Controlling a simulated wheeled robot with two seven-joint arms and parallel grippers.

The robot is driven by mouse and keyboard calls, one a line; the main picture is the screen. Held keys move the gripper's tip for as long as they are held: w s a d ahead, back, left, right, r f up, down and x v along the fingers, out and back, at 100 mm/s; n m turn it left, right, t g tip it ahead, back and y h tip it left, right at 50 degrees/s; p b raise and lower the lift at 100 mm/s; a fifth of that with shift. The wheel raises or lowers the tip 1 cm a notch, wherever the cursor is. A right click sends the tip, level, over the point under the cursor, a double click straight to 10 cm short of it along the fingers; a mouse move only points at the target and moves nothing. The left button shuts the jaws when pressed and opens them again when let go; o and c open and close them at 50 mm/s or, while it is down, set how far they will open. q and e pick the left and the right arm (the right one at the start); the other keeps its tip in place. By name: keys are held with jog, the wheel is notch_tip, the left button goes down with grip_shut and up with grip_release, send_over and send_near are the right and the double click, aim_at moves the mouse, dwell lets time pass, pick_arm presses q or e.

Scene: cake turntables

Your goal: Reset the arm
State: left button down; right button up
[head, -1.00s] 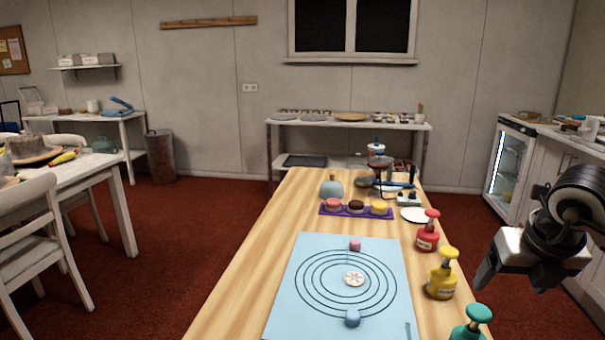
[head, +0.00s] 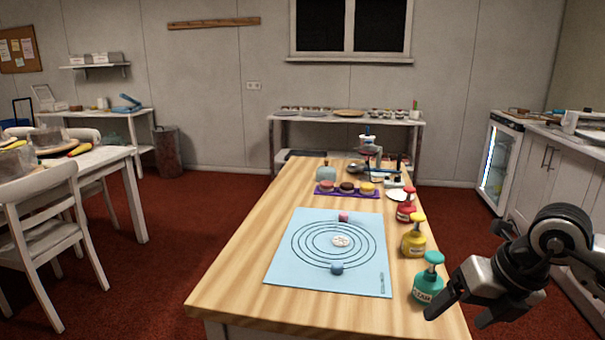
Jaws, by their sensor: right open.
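My left gripper is not in view.
The wooden table (head: 240,275) bears a blue ringed mat (head: 287,275), with a pink piece (head: 343,217), a white disc and a blue piece (head: 337,268) on it. Yellow (head: 413,240) and red (head: 405,208) pump bottles line the right edge. A purple tray (head: 347,194) of cakes sits behind.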

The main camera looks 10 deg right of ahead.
jog(key=s+a+r+m+t+y, duration=0.1)
jog(key=s+a+m+t+y, duration=0.2)
jog(key=a+y, duration=0.55)
jog(key=s+a+r+m+t+y, duration=0.1)
jog(key=a+m+t+y, duration=0.4)
jog(key=a, duration=0.6)
jog(key=w+d+f+m+t+h, duration=0.1)
jog(key=d+f+m+t+h, duration=0.45)
jog(key=m, duration=1.05)
jog(key=s+a+f+m+g+h, duration=0.1)
jog(key=s+f+m+g+h, duration=0.2)
jog(key=f, duration=0.5)
jog(key=s+a+f+m+g+h, duration=0.1)
jog(key=s+f+m+g+h, duration=0.2)
jog(key=f, duration=0.6)
jog(key=s+m+h, duration=0.1)
jog(key=s+m, duration=0.1)
jog(key=s, duration=0.1)
jog(key=shift+s+f+g+h, duration=0.15)
jog(key=shift+s+g+h, duration=0.15)
jog(key=shift+g, duration=0.05)
